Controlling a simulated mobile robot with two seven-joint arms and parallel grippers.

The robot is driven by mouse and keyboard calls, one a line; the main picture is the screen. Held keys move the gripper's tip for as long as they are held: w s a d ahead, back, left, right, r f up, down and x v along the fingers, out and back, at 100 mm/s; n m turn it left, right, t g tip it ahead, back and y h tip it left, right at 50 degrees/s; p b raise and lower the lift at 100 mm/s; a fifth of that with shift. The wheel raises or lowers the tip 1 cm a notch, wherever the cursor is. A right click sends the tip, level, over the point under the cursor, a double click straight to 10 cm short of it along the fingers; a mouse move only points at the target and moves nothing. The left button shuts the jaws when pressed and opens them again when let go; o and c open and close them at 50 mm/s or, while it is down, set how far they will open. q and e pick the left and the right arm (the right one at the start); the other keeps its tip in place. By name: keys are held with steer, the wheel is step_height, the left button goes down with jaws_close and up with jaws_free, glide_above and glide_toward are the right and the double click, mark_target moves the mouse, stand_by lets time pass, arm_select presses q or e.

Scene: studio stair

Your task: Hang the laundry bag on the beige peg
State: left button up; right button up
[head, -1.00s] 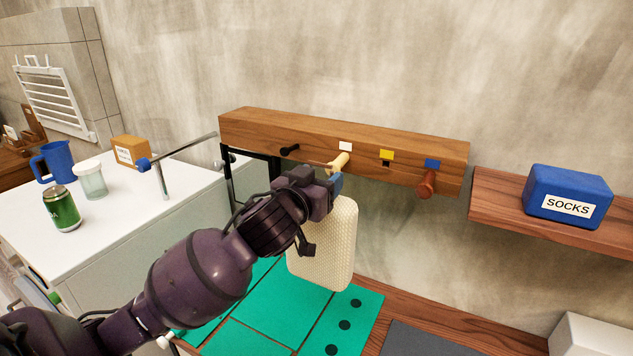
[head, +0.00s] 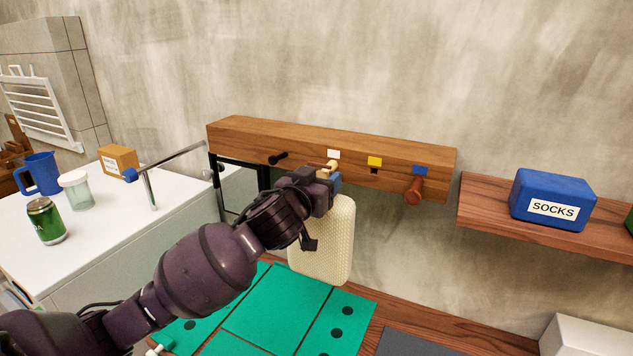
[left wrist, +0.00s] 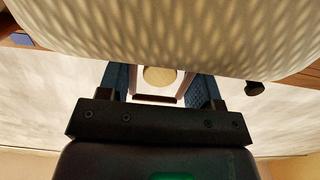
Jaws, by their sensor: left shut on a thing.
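The cream, woven-textured laundry bag (head: 325,245) hangs upright below my left gripper (head: 332,181). The gripper is shut on the bag's top, at what seems to be its loop; the grip itself is mostly hidden. The beige peg (head: 331,165) sticks out of the wooden rail under a white label, just behind and above the fingertips, partly covered by them. In the left wrist view, the peg's round end (left wrist: 160,77) shows between the blue fingers, and the bag (left wrist: 160,28) fills the top. I cannot tell whether the loop is around the peg. My right gripper is out of view.
The wooden rail (head: 260,135) also carries a black peg (head: 277,159) on the left and a red-brown peg (head: 413,191) on the right. A blue SOCKS box (head: 553,198) stands on a shelf at right. A metal bar (head: 152,188) rises from the white counter at left. Green mats lie below.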

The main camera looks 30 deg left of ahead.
arm_select(q)
steer(key=shift+w, duration=1.05)
steer(key=shift+w+a+f, duration=0.1)
steer(key=shift+w+f, duration=0.15)
steer(key=shift+w, duration=0.2)
steer(key=shift+w+f, duration=0.2)
steer(key=o, duration=1.2)
steer(key=shift+f, duration=0.1)
steer(key=shift+s, duration=0.15)
